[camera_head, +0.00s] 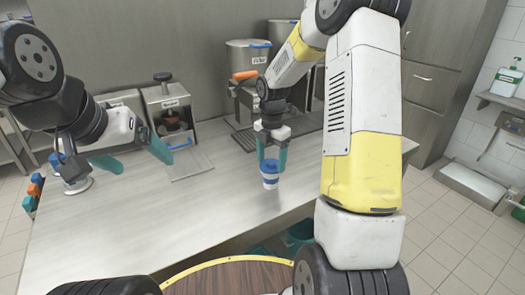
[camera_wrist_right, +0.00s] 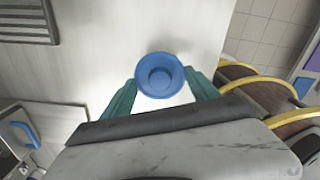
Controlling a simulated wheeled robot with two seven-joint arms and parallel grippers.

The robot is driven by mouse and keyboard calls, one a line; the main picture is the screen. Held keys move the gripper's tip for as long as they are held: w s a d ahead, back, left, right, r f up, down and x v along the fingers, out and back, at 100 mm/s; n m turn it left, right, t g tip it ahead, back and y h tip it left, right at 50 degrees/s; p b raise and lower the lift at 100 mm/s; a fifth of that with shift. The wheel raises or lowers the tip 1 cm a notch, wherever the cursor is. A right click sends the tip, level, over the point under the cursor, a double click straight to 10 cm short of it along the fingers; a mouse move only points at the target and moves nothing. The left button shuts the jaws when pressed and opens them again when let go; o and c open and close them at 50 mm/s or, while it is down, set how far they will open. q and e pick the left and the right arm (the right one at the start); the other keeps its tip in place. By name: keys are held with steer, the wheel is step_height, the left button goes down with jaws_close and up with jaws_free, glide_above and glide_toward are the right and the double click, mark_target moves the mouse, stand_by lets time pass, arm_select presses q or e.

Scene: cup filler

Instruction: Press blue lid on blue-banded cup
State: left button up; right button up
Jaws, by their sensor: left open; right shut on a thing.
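The blue-banded cup (camera_head: 270,177) is white with a blue band and appears to stand upright on the table near its front edge. The blue lid (camera_head: 270,164) is at the cup's top; it also shows in the right wrist view (camera_wrist_right: 160,76) as a round blue disc with a recessed middle. I cannot tell whether it is fully seated. My right gripper (camera_head: 272,160) points down over the cup, its teal fingers on either side of the lid, shut on it. My left gripper (camera_head: 133,160) is open and empty over the left part of the table, away from the cup.
Behind are a dispenser with a dark knob (camera_head: 173,118) and metal canisters (camera_head: 248,58) above a dark drip grate (camera_head: 245,138). A pale disc (camera_head: 78,185) lies at the left, near small coloured items (camera_head: 35,188). The table's middle (camera_head: 190,215) is clear.

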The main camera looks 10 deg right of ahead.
steer(key=shift+f, duration=0.35)
stand_by(0.7)
steer(key=o, duration=1.3)
steer(key=shift+o, duration=0.2)
steer(key=shift+r, duration=3.95)
steer(key=shift+r, duration=0.1)
